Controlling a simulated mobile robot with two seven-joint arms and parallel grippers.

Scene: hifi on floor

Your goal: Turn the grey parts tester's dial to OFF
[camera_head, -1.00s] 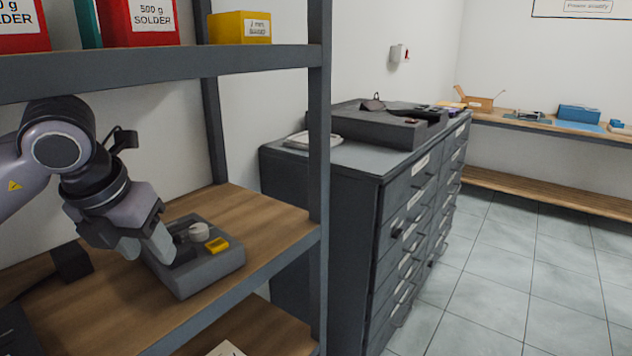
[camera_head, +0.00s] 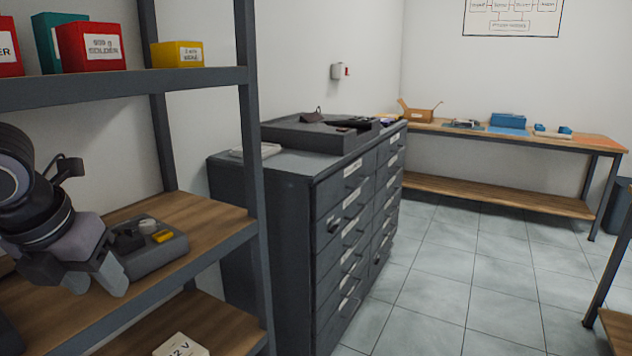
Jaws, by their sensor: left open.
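The grey parts tester (camera_head: 163,258) lies on the wooden middle shelf (camera_head: 200,212). On its top are a round pale knob (camera_head: 148,224), a dark raised part (camera_head: 127,239) and a yellow piece (camera_head: 162,237). I cannot read any dial marking or where a pointer stands. My left gripper (camera_head: 96,284) is open and empty, at the tester's near left side. Its fingers point down and overlap the tester's left edge in the picture; I cannot tell whether they touch it. The fingers are clear of the knob. My right gripper is not in view.
A dark shelf post (camera_head: 250,165) stands right of the tester. Red and yellow boxes (camera_head: 178,54) sit on the upper shelf (camera_head: 120,87). A white box (camera_head: 182,346) is on the lower shelf. A grey drawer cabinet (camera_head: 265,210) stands beyond; open tiled floor (camera_head: 450,285) lies right.

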